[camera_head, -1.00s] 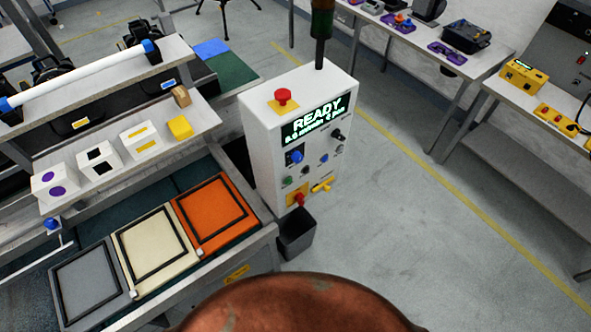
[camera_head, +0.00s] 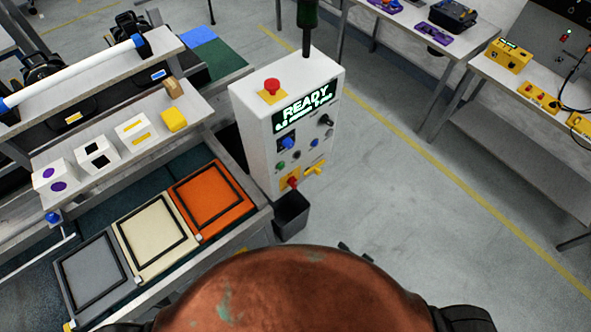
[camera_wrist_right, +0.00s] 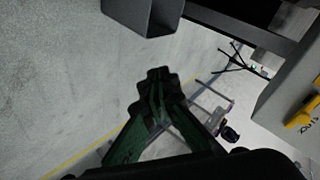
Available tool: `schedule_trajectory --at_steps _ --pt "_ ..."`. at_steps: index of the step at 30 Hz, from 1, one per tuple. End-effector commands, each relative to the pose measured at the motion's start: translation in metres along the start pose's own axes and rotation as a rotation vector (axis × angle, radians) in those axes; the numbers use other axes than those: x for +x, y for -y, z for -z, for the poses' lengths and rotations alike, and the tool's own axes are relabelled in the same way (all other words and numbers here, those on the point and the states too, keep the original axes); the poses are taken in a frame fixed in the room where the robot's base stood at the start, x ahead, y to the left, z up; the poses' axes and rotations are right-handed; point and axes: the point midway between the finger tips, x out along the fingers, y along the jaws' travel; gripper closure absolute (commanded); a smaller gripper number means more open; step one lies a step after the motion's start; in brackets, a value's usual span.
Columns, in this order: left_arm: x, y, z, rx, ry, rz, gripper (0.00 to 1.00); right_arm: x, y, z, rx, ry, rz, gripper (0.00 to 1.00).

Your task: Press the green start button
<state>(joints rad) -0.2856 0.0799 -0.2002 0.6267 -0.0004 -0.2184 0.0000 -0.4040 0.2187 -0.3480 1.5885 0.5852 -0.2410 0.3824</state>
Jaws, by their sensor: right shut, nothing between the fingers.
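The white control box (camera_head: 250,125) stands upright right of the bench, its screen (camera_head: 305,104) lit with READY. The small green start button (camera_head: 281,165) is low on the left of its front panel, with nothing over it. My right gripper (camera_head: 343,247) shows only as a small dark tip past my rounded brown body, below and right of the box and apart from it. In the right wrist view my right gripper (camera_wrist_right: 158,74) is shut and empty, its fingertips together. That view shows the box's edge at right; the green button is not visible there. My left gripper is not in view.
A red mushroom button (camera_head: 271,86) sits on the box top. A blue knob (camera_head: 288,143), red knob (camera_head: 293,182) and yellow handle (camera_head: 316,168) share its front. A dark bin (camera_head: 290,215) stands below; it also shows in the wrist view (camera_wrist_right: 145,18).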

Motion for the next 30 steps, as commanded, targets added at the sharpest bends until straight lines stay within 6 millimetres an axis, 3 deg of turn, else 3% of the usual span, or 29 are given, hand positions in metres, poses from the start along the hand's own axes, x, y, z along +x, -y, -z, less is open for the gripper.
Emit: schedule_trajectory --at_steps 1,6,9,12,17,23,30 --pt "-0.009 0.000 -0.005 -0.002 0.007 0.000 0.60 -0.013 0.055 0.025 0.066 -0.030 0.094 1.00" --pt "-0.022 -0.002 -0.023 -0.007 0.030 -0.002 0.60 -0.067 0.208 0.077 0.294 -0.049 0.384 1.00" --pt "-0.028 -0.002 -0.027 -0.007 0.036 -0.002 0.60 -0.104 0.275 0.095 0.395 -0.028 0.520 1.00" --pt "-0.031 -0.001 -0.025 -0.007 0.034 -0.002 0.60 -0.134 0.320 0.106 0.464 -0.004 0.615 1.00" --pt "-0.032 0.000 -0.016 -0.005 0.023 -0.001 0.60 -0.157 0.351 0.112 0.514 0.020 0.683 1.00" --pt "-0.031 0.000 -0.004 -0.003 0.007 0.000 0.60 -0.159 0.354 0.113 0.520 0.022 0.689 1.00" --pt "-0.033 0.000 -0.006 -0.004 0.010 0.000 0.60 -0.155 0.357 0.115 0.518 0.019 0.690 1.00"
